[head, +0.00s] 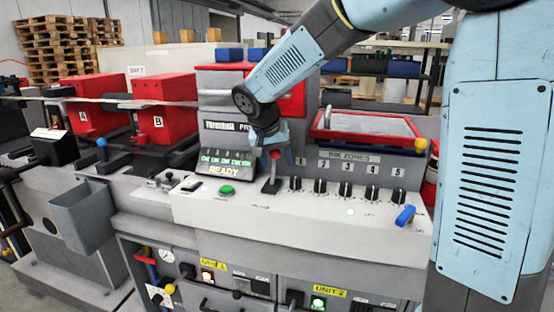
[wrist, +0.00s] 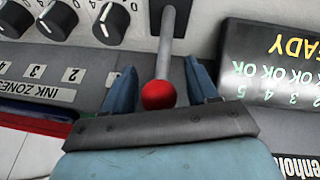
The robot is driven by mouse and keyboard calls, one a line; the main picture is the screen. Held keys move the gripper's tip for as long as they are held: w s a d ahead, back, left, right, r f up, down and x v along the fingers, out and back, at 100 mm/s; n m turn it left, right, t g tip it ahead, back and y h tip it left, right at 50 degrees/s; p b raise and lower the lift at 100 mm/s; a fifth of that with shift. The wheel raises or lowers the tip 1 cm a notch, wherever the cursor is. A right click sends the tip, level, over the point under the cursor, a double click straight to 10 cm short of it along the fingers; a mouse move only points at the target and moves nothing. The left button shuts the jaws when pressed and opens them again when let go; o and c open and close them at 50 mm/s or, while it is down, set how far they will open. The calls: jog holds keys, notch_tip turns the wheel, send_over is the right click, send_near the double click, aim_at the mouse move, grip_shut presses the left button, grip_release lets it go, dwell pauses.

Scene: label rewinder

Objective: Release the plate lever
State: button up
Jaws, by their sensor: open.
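A lever with a red ball knob (head: 276,154) and a grey shaft (head: 270,184) stands up from the sloped console; the label below it is too small to read. In the wrist view, the red knob (wrist: 158,94) lies between the two blue fingers of my gripper (wrist: 162,72), with a gap on either side. My gripper is open around the knob and not closed on it. In the head view, my gripper (head: 272,150) is over the lever top and partly hides it.
Left of the lever are the display reading READY (head: 223,163) and a green button (head: 226,190). To the right is a row of black ink zone knobs (head: 346,189), with a blue handle (head: 405,215) at the far right. A red-rimmed tray (head: 367,126) stands behind.

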jog(key=shift+c, duration=0.3)
grip_shut()
dwell(0.3)
